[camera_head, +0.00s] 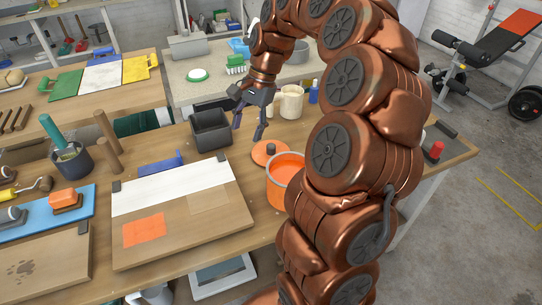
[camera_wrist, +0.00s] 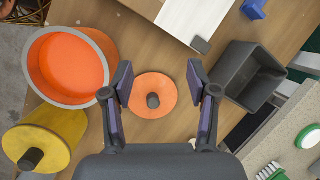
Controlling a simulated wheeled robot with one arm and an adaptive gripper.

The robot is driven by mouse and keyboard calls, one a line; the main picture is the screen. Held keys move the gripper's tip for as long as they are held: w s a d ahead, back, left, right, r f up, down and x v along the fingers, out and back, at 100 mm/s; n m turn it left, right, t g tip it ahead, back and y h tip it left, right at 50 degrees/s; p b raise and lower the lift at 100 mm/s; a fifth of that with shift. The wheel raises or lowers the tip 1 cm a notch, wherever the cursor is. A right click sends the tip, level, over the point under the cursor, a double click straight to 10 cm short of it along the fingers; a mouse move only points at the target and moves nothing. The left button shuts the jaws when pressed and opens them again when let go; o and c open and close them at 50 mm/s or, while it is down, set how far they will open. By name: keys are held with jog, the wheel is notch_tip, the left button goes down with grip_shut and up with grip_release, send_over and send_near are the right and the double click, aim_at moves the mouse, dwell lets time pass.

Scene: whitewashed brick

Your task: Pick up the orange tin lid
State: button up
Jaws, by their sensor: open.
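The orange tin lid (camera_head: 268,151) is a flat orange disc with a dark round knob. It lies on the wooden workbench beside the orange tin (camera_head: 287,176), whose top is open. In the wrist view the lid (camera_wrist: 153,96) shows between the two fingers, with its knob near the middle. My gripper (camera_head: 249,138) is open and empty, above the bench and just behind the lid in the head view. In the wrist view my gripper (camera_wrist: 158,80) has its fingers spread on either side of the lid. The orange tin (camera_wrist: 70,66) is at left there.
A dark grey bin (camera_head: 211,131) stands left of my gripper; the bin (camera_wrist: 247,75) is at right in the wrist view. A yellow lidded tin (camera_wrist: 43,138) stands by the orange tin. A cream pot (camera_head: 291,102) is behind. A white-topped board (camera_head: 175,187) lies at front left.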

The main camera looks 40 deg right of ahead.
aim_at(272, 145)
jog(key=d+f+m, duration=0.2)
jog(key=d+f, duration=0.1)
jog(key=d, duration=0.1)
jog(key=w+d+f+m, duration=0.1)
jog(key=d+f+m, duration=0.1)
jog(key=d+f, duration=0.1)
jog(key=w+d+f+m+t+b, duration=0.1)
jog(key=d+f+m, duration=0.2)
jog(key=d, duration=0.3)
jog(key=shift+w+a+f+p, duration=0.3)
jog(key=shift+a+f, duration=0.1)
jog(key=shift+f, duration=0.15)
jog(key=x, duration=0.4)
jog(key=shift+w+a+p, duration=0.1)
jog(key=shift+a+p, duration=0.1)
jog(key=shift+p, duration=0.2)
jog(key=shift+c, duration=0.3)
grip_shut()
